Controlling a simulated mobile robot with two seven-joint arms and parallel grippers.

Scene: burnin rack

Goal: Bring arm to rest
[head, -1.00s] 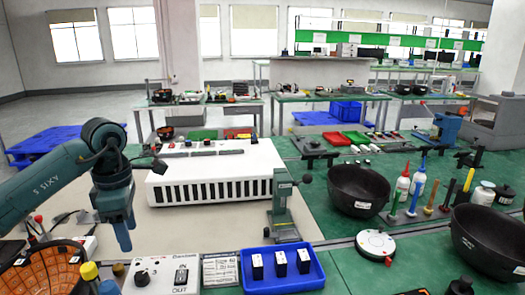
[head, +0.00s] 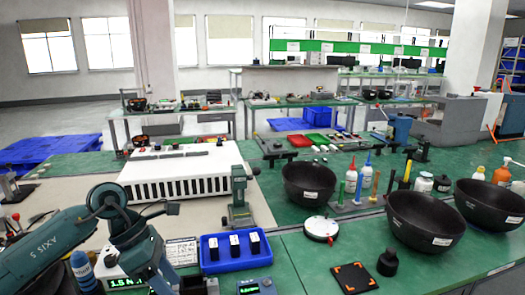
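My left arm comes in from the lower left, and its teal wrist and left gripper (head: 160,278) hang down over the near edge of the bench. The gripper is just left of the blue tray (head: 212,265) and in front of a small boxed device with a lit green readout (head: 124,283). I cannot make out its fingertips or whether they are apart, and I see nothing clearly held. My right gripper is not in view.
A white slotted rack unit (head: 185,172) stands behind the arm. A teal clamp stand (head: 239,192) is beside it. Black bowls (head: 308,184) and several bottles stand to the right.

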